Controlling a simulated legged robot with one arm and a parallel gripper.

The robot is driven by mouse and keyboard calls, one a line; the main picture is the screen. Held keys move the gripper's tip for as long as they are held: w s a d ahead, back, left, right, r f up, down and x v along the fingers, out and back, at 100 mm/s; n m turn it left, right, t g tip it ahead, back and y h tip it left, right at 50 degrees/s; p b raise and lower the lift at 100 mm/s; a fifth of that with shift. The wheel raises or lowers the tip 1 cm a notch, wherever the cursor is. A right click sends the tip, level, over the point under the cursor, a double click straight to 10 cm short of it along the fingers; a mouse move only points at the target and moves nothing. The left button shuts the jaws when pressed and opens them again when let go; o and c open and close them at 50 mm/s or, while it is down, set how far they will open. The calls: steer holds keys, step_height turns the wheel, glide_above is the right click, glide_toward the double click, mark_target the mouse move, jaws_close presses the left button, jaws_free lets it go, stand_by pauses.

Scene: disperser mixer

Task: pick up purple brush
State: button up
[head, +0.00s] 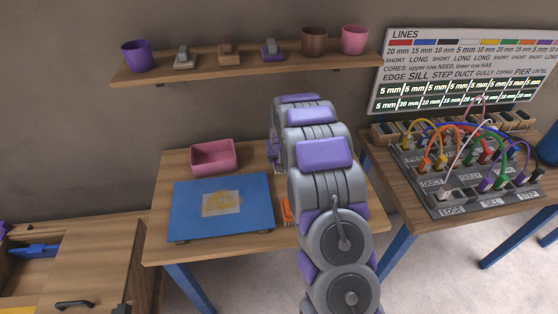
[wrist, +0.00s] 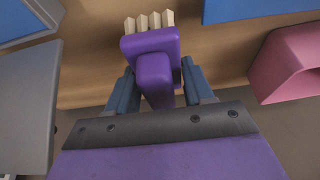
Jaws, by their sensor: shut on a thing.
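The purple brush (wrist: 152,60) has a block-shaped purple body and handle, with pale bristles pointing to the top of the wrist view. My gripper (wrist: 159,85) is shut on its handle, with one dark blue finger on each side. The wooden table (wrist: 95,70) lies beyond the bristles in that view; I cannot tell whether they touch it. In the head view my own arm hides the gripper and the held brush.
A blue mat (head: 185,225) with a yellowish patch and a pink bin (head: 213,156) are on the middle table. The bin also shows right of my gripper in the wrist view (wrist: 285,60). A cabled board (head: 470,170) stands right. A shelf (head: 205,66) holds cups and small tools.

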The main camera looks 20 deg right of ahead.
steer(key=shift+s+a+r, duration=0.15)
steer(key=shift+a+r, duration=0.1)
steer(key=shift+r, duration=0.2)
steer(key=s+a+p, duration=0.1)
steer(key=s+a, duration=0.2)
steer(key=s, duration=0.1)
steer(key=s+a+p, duration=0.1)
steer(key=s+a, duration=0.2)
steer(key=s+a+r, duration=0.1)
steer(key=s+a, duration=0.3)
steer(key=shift+s+a+r+p, duration=0.1)
steer(key=shift+s+p, duration=0.25)
steer(key=shift+p, duration=0.05)
